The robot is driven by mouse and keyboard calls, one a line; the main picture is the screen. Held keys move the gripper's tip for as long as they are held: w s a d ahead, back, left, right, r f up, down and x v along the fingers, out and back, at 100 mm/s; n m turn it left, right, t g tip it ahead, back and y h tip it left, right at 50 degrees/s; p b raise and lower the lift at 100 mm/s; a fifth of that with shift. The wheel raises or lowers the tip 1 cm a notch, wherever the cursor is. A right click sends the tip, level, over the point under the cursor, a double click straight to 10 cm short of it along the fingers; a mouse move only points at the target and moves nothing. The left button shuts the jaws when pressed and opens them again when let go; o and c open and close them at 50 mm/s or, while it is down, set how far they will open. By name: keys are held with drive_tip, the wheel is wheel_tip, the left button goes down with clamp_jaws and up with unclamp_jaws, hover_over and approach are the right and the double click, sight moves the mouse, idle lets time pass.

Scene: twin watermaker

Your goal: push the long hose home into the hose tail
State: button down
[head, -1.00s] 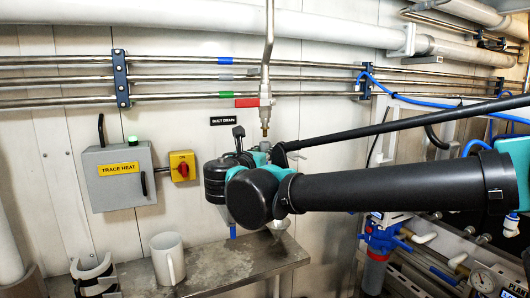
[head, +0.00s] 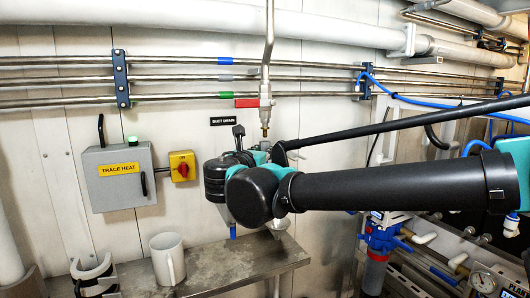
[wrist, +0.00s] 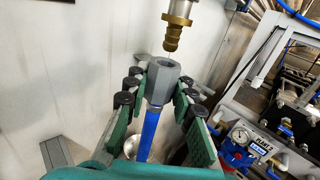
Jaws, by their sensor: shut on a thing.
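The brass hose tail (wrist: 174,36) points down from a metal fitting in the wrist view. In the head view the hose tail (head: 265,129) hangs below the red-handled valve. The long hose (wrist: 150,133) is blue, with a grey hexagonal end piece (wrist: 161,78) facing up. In the head view my arm hides most of the gripper and hose.
A metal shelf (head: 217,268) with a white mug (head: 168,258) is below my arm. A grey trace heat box (head: 119,176) and a yellow-red switch (head: 182,166) are on the wall to the left. Steel pipes (head: 190,78) run across the wall above.

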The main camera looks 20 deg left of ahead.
drive_tip(key=shift+r, duration=1.65)
drive_tip(key=c, duration=1.2)
unclamp_jaws()
drive_tip(key=s+d, duration=0.1)
drive_tip(key=s, duration=1.1)
drive_tip(key=shift+s, duration=0.1)
